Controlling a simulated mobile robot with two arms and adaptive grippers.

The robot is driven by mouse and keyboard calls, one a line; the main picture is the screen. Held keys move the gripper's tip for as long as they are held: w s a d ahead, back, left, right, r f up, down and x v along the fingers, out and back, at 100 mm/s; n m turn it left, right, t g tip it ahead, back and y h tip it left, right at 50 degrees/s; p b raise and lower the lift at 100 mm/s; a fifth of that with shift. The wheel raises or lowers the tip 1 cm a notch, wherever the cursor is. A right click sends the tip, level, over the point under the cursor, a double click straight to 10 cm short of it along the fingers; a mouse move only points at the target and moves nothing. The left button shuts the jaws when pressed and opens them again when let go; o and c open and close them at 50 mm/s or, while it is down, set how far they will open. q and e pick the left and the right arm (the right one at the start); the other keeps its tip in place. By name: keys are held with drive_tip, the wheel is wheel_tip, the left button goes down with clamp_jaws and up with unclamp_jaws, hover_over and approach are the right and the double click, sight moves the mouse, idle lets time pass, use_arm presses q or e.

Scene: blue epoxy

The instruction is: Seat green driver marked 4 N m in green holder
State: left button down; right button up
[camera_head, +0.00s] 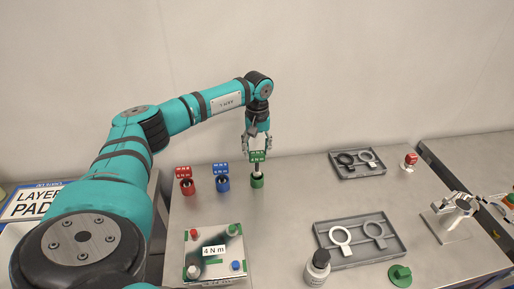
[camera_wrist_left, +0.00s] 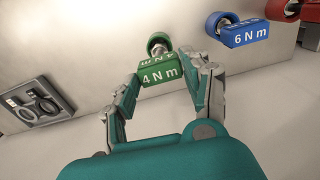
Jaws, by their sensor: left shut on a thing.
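The green driver (camera_head: 258,156), a green block handle with a pale shaft below, is upright in my left gripper (camera_head: 257,143). In the left wrist view the driver (camera_wrist_left: 161,72) reads 4 N m and sits between the two fingers of the left gripper (camera_wrist_left: 160,88), which is shut on it. The green holder (camera_head: 257,183) is a small round cup on the table directly below. The shaft reaches down to the holder's mouth; how far it is inside cannot be told. The holder is partly hidden behind the driver in the wrist view.
The blue driver (camera_head: 221,169) and red driver (camera_head: 183,171) stand in holders to the left. A plate marked 4 N m (camera_head: 205,267) lies in front. Grey trays (camera_head: 343,176) with rings, a bottle (camera_head: 317,268) and a green piece (camera_head: 400,275) are to the right.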

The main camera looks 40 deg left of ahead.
sight(257, 153)
use_arm(q)
drive_tip(key=shift+f+b, duration=1.15)
drive_tip(key=shift+f, duration=0.65)
drive_tip(key=c, duration=0.5)
unclamp_jaws()
wheel_tip(257, 153, up, 5)
drive_tip(key=p, duration=0.3)
drive_tip(key=shift+p, duration=0.3)
drive_tip(key=shift+r, duration=0.1)
